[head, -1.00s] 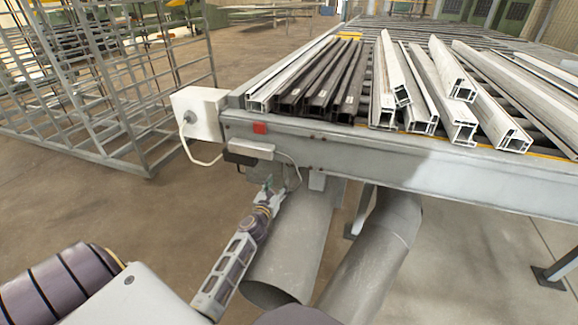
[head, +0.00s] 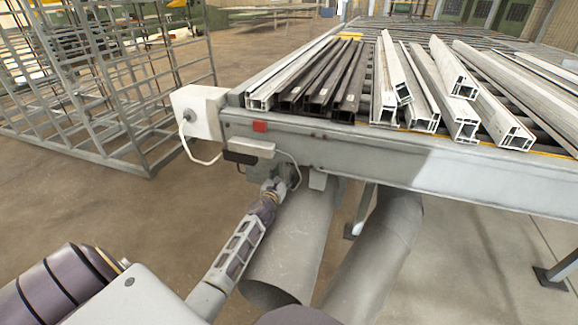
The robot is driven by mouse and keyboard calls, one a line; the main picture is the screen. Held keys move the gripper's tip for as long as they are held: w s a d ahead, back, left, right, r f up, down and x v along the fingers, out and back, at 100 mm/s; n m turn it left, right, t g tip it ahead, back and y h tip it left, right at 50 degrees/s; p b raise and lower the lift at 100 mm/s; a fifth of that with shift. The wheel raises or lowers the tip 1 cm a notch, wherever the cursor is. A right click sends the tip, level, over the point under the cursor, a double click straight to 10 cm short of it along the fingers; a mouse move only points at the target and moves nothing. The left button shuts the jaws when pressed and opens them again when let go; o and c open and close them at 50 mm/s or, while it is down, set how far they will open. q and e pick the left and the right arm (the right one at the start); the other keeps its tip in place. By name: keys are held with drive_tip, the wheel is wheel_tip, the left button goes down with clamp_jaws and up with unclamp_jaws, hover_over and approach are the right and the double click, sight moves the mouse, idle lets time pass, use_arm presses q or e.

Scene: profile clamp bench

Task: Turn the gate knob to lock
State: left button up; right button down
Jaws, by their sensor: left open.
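My left gripper (head: 274,184) reaches up from the bottom left to the underside of the roller bench's front rail (head: 400,172). Its small fingers are open, close below the white and dark boxes on the rail. They overlap a small grey fitting under the rail, and I cannot tell whether they touch it. No gate knob can be clearly made out there; the gripper may hide it. A round grey knob-like part (head: 188,115) sits on the white box (head: 207,112) at the bench's left corner, well away from the gripper. My right gripper is not in view.
White and dark profiles (head: 392,85) lie on the bench top, some overhanging its front edge. A red button (head: 260,126) and a white box (head: 251,149) with a cable are on the rail. Large grey pipes (head: 305,235) stand below. A wire rack (head: 110,90) is at left.

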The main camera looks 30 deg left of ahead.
sight(289, 164)
use_arm(q)
drive_tip(key=shift+x, duration=0.75)
drive_tip(key=shift+b+x, duration=0.55)
drive_tip(key=shift+x, duration=0.85)
drive_tip(key=shift+b+x, duration=0.35)
drive_tip(key=shift+x, duration=0.8)
drive_tip(key=shift+w, duration=0.3)
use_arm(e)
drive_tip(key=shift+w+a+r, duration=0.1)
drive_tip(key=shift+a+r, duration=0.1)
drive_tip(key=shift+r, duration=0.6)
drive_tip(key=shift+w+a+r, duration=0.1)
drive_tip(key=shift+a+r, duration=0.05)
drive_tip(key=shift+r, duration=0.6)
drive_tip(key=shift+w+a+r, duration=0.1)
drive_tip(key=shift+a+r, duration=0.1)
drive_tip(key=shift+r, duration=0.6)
use_arm(q)
drive_tip(key=c, duration=0.9)
drive_tip(key=shift+c, duration=0.2)
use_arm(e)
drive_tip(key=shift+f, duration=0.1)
